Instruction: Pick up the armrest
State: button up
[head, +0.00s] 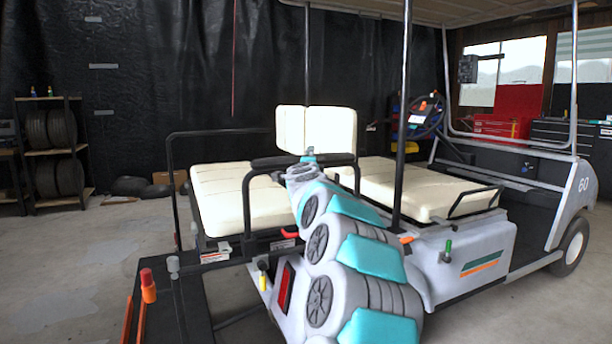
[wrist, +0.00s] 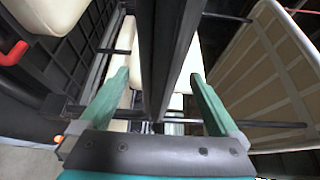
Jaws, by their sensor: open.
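The armrest (head: 272,161) is a black padded bar at the side of the cart's rear seat, in the middle of the head view. My gripper (head: 307,157) is at the armrest, reaching it from the near side; its fingers are small and partly hidden by my arm there. In the wrist view, my gripper (wrist: 159,76) has two green fingers spread apart. A long dark bar, which looks like the armrest (wrist: 163,45), runs between them with a gap on both sides. I cannot tell how deep it sits between the fingers.
The golf cart has cream seat cushions (head: 405,186), a cream backrest (head: 330,130) and a black roof post (head: 402,120) right of my arm. A black rail (head: 215,133) stands at the rear. A tire shelf (head: 50,152) is far left.

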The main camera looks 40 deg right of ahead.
jog(key=p+x, duration=0.1)
jog(key=x, duration=0.2)
jog(key=shift+s+d, duration=0.1)
jog(key=shift+s, duration=0.05)
jog(key=shift+p+x, duration=0.4)
jog(key=shift+x, duration=0.4)
jog(key=shift+c, duration=0.3)
grip_shut()
